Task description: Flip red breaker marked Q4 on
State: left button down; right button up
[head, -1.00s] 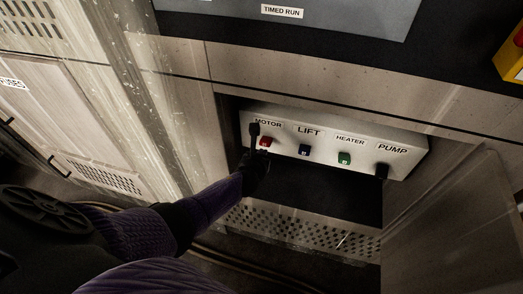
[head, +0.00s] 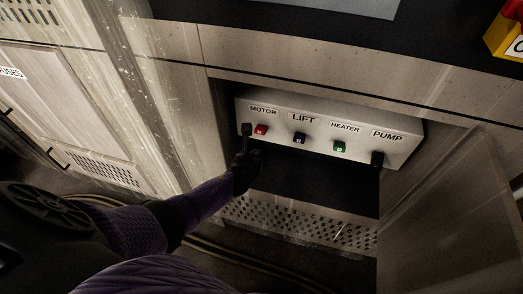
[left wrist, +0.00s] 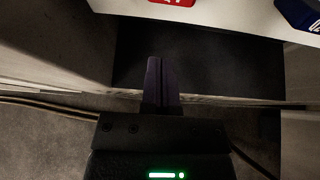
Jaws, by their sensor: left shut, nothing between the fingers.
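The red breaker (head: 261,130) sits under the MOTOR label on the pale panel, at its left end. It also shows cut off at the top edge of the left wrist view (left wrist: 172,2), with white marking only partly visible. I cannot read Q4 or tell the lever's position. My right gripper is not in view.
The panel (head: 317,133) also holds a blue breaker (head: 299,138) under LIFT, a green one (head: 340,147) under HEATER and a black one (head: 377,159) under PUMP. It sits inside a recess with metal walls. Dark open space lies below, above a perforated plate (head: 300,222).

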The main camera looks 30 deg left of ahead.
pick_arm(q)
jog(key=s+d+r+p, duration=0.1)
jog(key=s+r+p, duration=0.5)
jog(key=r, duration=0.1)
jog(key=shift+r, duration=0.15)
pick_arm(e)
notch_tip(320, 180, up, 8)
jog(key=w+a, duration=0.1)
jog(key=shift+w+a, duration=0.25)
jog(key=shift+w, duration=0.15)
pick_arm(q)
jog(key=shift+d, duration=0.1)
